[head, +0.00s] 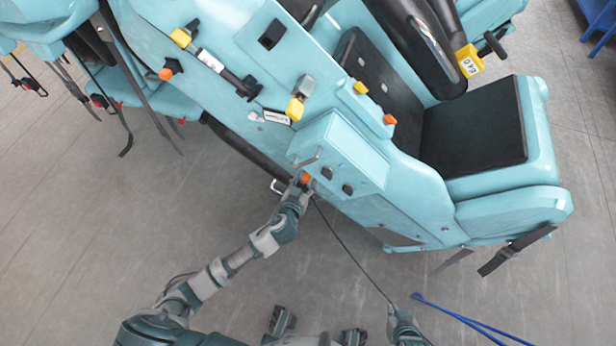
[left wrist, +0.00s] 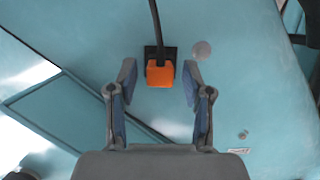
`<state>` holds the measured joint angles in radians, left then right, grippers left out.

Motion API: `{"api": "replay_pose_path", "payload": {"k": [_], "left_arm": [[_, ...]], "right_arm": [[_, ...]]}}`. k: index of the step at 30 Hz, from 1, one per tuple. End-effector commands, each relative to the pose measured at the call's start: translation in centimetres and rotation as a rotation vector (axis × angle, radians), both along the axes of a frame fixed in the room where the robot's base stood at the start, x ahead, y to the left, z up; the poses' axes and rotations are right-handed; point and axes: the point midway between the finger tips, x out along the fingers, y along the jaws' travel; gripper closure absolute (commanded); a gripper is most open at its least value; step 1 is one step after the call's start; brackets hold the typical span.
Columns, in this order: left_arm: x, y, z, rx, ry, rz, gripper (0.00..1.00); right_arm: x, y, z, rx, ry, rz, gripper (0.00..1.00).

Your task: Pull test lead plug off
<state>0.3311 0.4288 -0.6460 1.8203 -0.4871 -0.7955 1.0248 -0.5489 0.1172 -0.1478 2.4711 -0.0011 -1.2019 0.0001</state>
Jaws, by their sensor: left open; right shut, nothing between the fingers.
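The test lead plug is an orange block (head: 306,178) low on the side of the light-blue coaster car (head: 420,200). In the left wrist view the plug (left wrist: 160,76) sits against a dark socket plate (left wrist: 151,53) on the blue panel, with a black lead (left wrist: 155,22) running from it. My left gripper (head: 299,183) is at the plug. In the left wrist view its open fingers (left wrist: 159,84) stand either side of the plug, with gaps showing on both sides. My right gripper (head: 400,312) is shut and empty, low in the head view.
A thin black lead (head: 350,253) runs from near the plug down toward my right gripper. Blue rods (head: 460,316) lie at the lower right. A box with dark knobs (head: 338,165) juts out above the plug. Black straps (head: 510,252) hang at right. Grey floor (head: 90,220) is clear at left.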

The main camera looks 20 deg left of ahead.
Motion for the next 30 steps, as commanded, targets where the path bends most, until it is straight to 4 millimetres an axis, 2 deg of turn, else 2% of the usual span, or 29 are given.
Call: {"api": "replay_pose_path", "payload": {"k": [3,9,24,30], "left_arm": [[0.0,0.01,0.02,0.0,0.0,0.0,0.53],[0.0,0.02,0.0,0.0,0.0,0.0,1.0],[-0.28,0.04,0.01,0.001,0.0,0.001,1.0],[-0.96,0.05,0.05,0.0,0.0,0.001,1.0]], "right_arm": [[0.04,0.01,-0.04,0.0,0.002,0.0,1.0],[0.06,0.01,-0.07,0.0,0.002,0.0,1.0],[0.0,-0.02,0.1,-0.001,0.0,-0.001,1.0],[0.08,-0.02,0.43,0.0,-0.003,-0.001,1.0]]}}
